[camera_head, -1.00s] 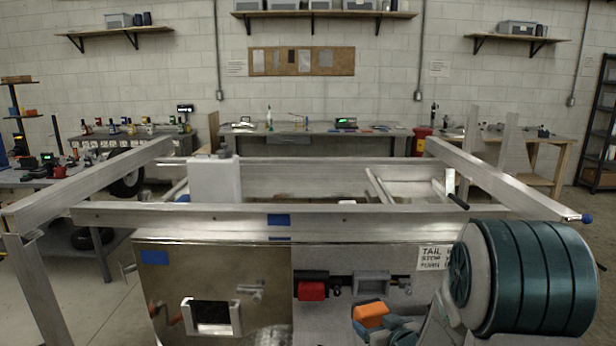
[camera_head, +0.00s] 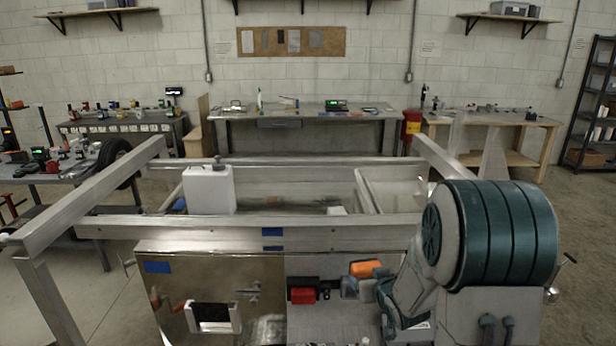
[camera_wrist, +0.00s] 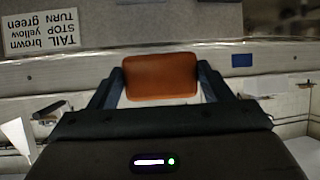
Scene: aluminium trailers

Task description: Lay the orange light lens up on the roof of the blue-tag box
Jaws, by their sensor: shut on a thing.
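The orange light lens (camera_head: 365,268) is a rounded orange block. My gripper (camera_head: 357,284) is shut on it and holds it in front of the trailer, to the right of a red light (camera_head: 302,295). In the wrist view the lens (camera_wrist: 160,77) sits between the two dark fingers of my gripper (camera_wrist: 162,90). The blue-tag box (camera_head: 215,275) is a shiny metal box at the left of the trailer front, with a blue tag on its upper left corner. The lens is to the right of this box and apart from it. The box's roof is hard to make out under the front rail.
An aluminium rail (camera_head: 340,228) with blue tape runs across just above the box. A white canister (camera_head: 209,190) stands behind it. A printed label (camera_wrist: 42,32) shows upside down in the wrist view. Side rails (camera_head: 85,197) flank the frame.

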